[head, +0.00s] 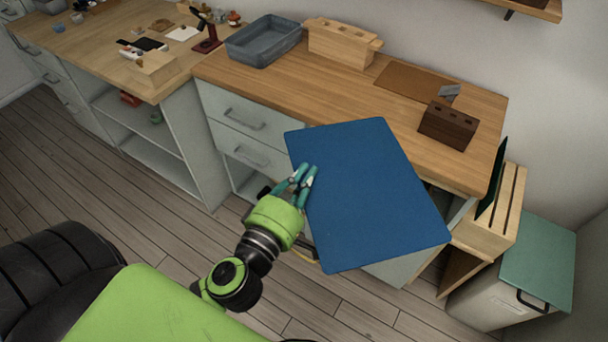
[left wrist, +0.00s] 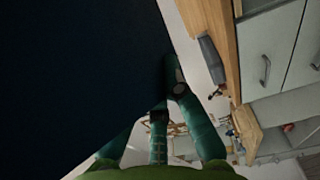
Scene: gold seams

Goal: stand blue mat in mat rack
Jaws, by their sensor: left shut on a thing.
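The blue mat (head: 368,195) is a flat rounded sheet held in the air in front of the counter in the head view. My left gripper (head: 304,176) is shut on its left edge. In the left wrist view the mat (left wrist: 80,70) is a dark sheet filling the left half, with the gripper fingers (left wrist: 170,85) at its edge. The mat rack (head: 487,238) is a light wooden slotted stand at the right end of the counter. A dark green mat (head: 494,180) stands upright in it. The mat hides part of the counter front. My right gripper is not in view.
The wooden counter (head: 300,85) carries a grey bin (head: 262,42), a light wooden block (head: 340,44), a brown mat (head: 408,82) and a dark slotted block (head: 447,125). A bin with a green lid (head: 540,262) stands right of the rack.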

